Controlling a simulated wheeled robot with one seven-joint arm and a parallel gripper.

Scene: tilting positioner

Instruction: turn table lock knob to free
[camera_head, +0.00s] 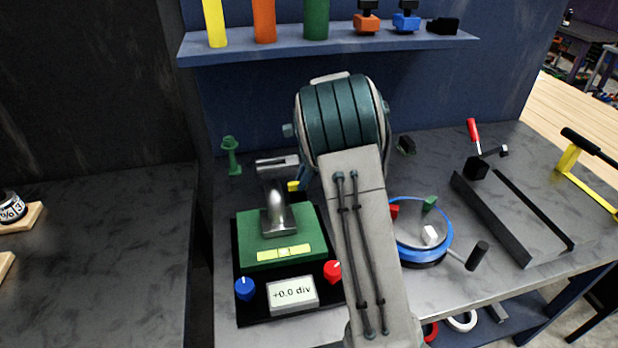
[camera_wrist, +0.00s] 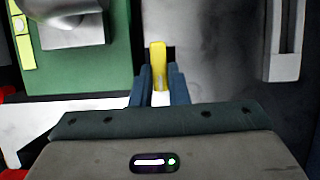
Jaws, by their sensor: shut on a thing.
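The tilting positioner has a green table (camera_head: 262,247) on a black base, with a yellow level vial (camera_head: 284,253) and a metal part on top. A blue knob (camera_head: 244,288) and a red knob (camera_head: 333,271) flank its display (camera_head: 292,294), which reads "+0.0 div". My gripper (camera_wrist: 158,78) is shut on a narrow yellow knob (camera_wrist: 157,56), just beside the edge of the green table in the wrist view. In the head view one blue finger (camera_head: 304,179) and a bit of the yellow knob (camera_head: 293,186) show behind the table. No lock marking is legible; my arm hides most of the gripper.
A blue-rimmed round fixture (camera_head: 446,246) with a handle stands right of my arm. A dark grey channel (camera_head: 515,220) lies further right. A green stand (camera_head: 231,157) is at the back left. A blue shelf (camera_head: 330,46) with several objects hangs above.

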